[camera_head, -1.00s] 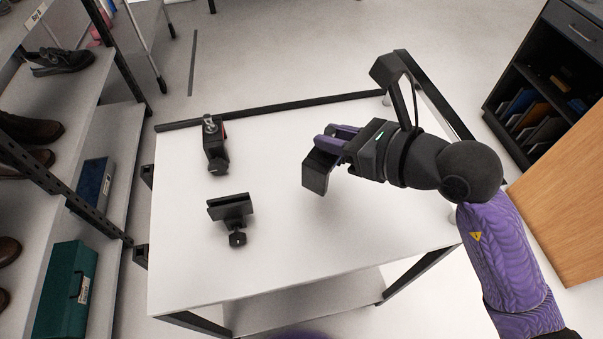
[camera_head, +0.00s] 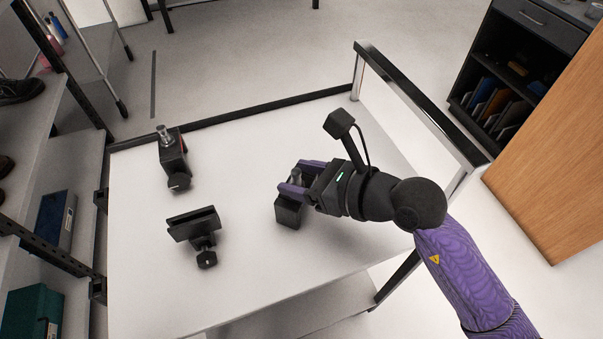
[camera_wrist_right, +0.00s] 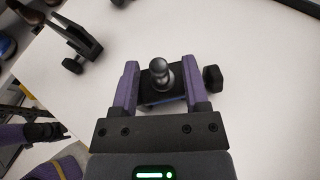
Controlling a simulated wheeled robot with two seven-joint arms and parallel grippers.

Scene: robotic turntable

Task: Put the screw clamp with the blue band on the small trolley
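My right gripper (camera_head: 290,183) is at the middle of the small trolley's white top (camera_head: 270,270). Its purple fingers lie against both sides of a dark screw clamp (camera_head: 288,212), and it looks shut on it. In the right wrist view, this clamp's ball-ended stud (camera_wrist_right: 161,74) stands between the fingers, a knob sticks out to the right, and a strip of blue band (camera_wrist_right: 168,104) shows. The clamp's base appears at the trolley top; exact contact is hard to tell. A purple and black arm part (camera_wrist_right: 38,132), likely my left, shows at the wrist view's left; its fingers are unclear.
Two other dark clamps stand on the trolley's left: one with a red mark (camera_head: 172,158) behind, one with a wide jaw (camera_head: 195,225) in front. A raised handle bar (camera_head: 420,100) borders the right side. A shelf rack (camera_head: 50,245) stands close at left.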

